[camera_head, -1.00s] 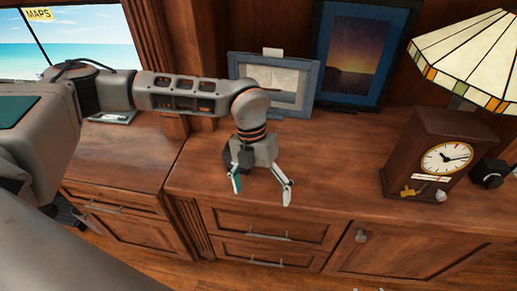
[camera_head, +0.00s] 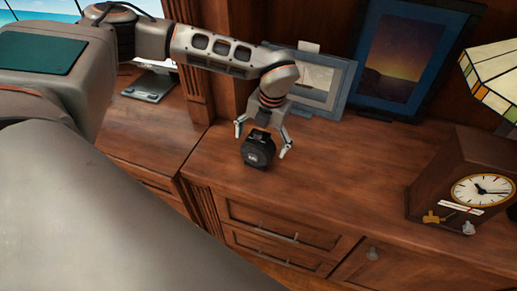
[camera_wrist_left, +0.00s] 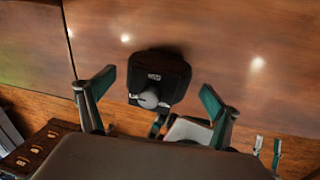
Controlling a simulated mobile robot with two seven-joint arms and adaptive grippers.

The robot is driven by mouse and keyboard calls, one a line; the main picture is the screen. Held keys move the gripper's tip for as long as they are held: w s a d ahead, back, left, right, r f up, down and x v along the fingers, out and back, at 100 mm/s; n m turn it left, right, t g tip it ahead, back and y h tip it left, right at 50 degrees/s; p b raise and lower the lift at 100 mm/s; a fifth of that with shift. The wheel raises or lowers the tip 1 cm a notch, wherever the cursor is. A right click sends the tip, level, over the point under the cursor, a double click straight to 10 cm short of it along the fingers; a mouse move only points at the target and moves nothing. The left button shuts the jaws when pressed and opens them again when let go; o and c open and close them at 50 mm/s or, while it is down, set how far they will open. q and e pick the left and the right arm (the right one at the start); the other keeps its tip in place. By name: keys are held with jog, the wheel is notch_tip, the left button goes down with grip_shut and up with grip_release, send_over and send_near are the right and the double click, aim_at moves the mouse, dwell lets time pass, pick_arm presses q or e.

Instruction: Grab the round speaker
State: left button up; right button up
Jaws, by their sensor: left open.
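The round speaker (camera_head: 258,150) is a black, rounded body with a small light label on its front. It stands on the wooden cabinet top near the front edge. In the left wrist view the black speaker (camera_wrist_left: 160,72) sits between the fingers, with a grey round knob-like part in front of it. My left gripper (camera_head: 262,139) is open, with one finger on each side of the speaker; I cannot tell whether they touch it. Two small finger-like tips at the lower right of the wrist view look like my right gripper (camera_wrist_left: 267,149), too small to judge.
A brown clock (camera_head: 473,187) stands to the right, beside a stained-glass lamp shade (camera_head: 496,78). A grey-blue frame (camera_head: 318,82) and a dark blue picture frame (camera_head: 408,55) lean at the back, close behind the gripper. The cabinet top (camera_head: 345,160) between speaker and clock is clear.

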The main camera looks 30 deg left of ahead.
pick_arm(q)
jog(key=shift+s+a+f, duration=0.1)
jog(key=shift+a+f, duration=0.1)
jog(key=shift+f, duration=0.65)
jog(key=shift+a+f, duration=0.15)
jog(key=shift+f, duration=0.7)
jog(key=c, duration=1.4)
jog(key=shift+c, duration=0.2)
jog(key=shift+r, duration=0.15)
